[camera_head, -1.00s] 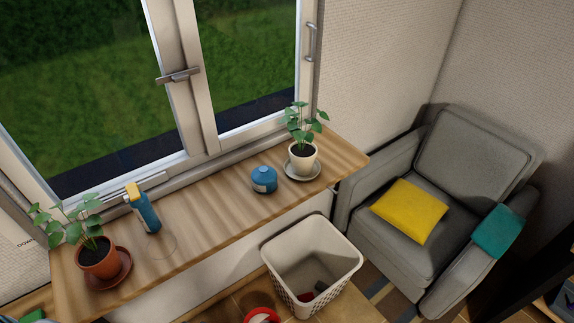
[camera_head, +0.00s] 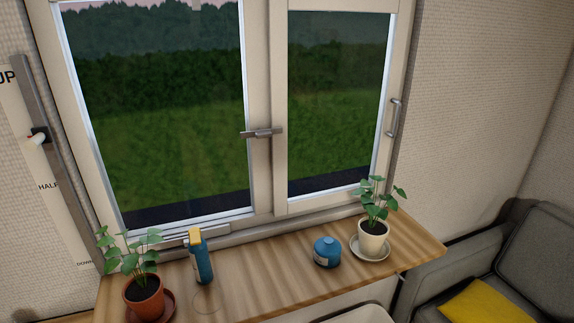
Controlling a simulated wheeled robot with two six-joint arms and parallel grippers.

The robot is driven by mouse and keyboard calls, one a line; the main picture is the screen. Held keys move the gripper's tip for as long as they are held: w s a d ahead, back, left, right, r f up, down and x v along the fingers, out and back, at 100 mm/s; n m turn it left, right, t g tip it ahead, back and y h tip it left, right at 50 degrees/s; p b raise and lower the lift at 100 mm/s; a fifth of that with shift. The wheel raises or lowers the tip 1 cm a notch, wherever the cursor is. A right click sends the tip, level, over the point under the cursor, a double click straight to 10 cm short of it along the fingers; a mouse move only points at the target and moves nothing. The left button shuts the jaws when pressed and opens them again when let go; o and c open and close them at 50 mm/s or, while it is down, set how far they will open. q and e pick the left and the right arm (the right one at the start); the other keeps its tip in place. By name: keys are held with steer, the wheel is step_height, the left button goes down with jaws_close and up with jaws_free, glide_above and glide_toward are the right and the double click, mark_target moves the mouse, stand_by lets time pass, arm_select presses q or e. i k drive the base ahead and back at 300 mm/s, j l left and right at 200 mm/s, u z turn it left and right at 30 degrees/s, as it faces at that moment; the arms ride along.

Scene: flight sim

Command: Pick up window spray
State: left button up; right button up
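The window spray (camera_head: 202,262) is a blue bottle with a yellow top. It stands upright on the wooden windowsill shelf (camera_head: 285,272), close to the window frame, right of the plant in the terracotta pot. Neither of my grippers is in view.
A plant in a terracotta pot (camera_head: 144,298) stands left of the spray. A round blue container (camera_head: 327,252) and a plant in a white pot (camera_head: 373,236) stand to the right. The shelf between spray and blue container is clear. A grey armchair (camera_head: 540,250) with a yellow cushion (camera_head: 485,303) is at right.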

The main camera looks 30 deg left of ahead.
mark_target(200, 261)
steer(key=u, duration=1.55)
steer(key=k+l+z, duration=0.85)
